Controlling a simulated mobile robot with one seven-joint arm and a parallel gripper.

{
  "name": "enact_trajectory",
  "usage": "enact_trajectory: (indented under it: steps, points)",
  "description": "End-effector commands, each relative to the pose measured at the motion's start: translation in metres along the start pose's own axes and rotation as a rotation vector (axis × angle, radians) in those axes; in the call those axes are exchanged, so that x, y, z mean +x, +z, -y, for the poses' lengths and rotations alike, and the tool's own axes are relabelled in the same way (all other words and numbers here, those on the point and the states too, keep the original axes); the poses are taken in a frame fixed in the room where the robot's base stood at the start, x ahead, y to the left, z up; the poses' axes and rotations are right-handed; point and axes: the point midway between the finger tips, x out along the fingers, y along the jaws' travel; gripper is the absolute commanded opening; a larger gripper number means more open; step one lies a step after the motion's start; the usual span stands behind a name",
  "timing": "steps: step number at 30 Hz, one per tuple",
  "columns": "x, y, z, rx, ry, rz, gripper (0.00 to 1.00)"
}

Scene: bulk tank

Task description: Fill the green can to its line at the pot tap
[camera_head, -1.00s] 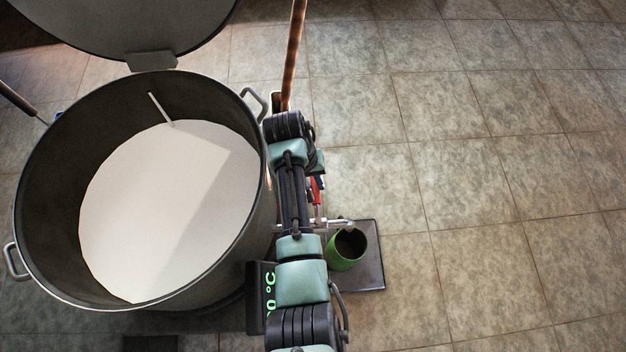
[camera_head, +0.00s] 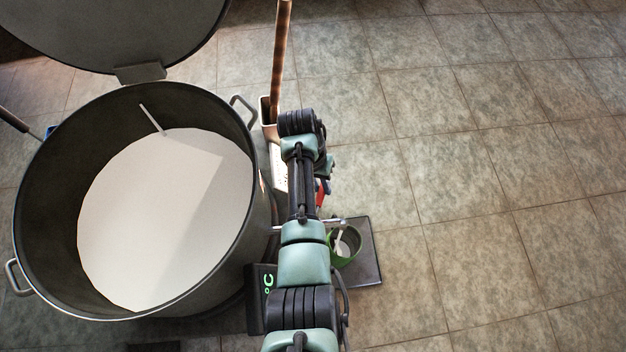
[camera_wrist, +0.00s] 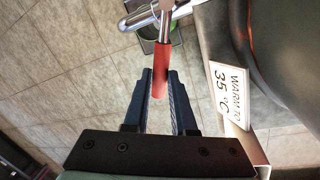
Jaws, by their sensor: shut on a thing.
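The green can (camera_head: 331,259) stands upright on a dark tray (camera_head: 369,262) beside the big pot (camera_head: 262,215). White liquid (camera_head: 350,238) shows inside the can, with a pale stream that seems to come from the tap. The metal tap (camera_head: 335,222) reaches over the can; it also shows at the top of the wrist view (camera_wrist: 140,20). My gripper (camera_wrist: 160,82) is shut around the tap's red lever (camera_wrist: 162,62). Part of the can (camera_wrist: 147,32) shows behind the tap there. My arm hides part of the tap in the head view. I cannot make out the can's line.
The pot holds a wide white surface (camera_head: 150,220), with its lid (camera_head: 120,35) raised behind. A sign (camera_wrist: 228,90) reading "WARM TO 35 °C" is near the pot. A brown pole (camera_head: 280,60) stands behind my arm. The tiled floor (camera_head: 480,200) at right is clear.

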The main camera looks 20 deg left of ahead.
Motion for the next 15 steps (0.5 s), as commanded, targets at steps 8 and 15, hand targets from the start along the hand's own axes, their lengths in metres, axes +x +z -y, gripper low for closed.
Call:
enact_trajectory:
  steps: [8, 15]
  points:
    - [0.002, 0.0, -0.013, 0.165, 0.0, 0.034, 0.0]
    - [0.003, 0.001, -0.019, 0.235, 0.0, 0.046, 0.0]
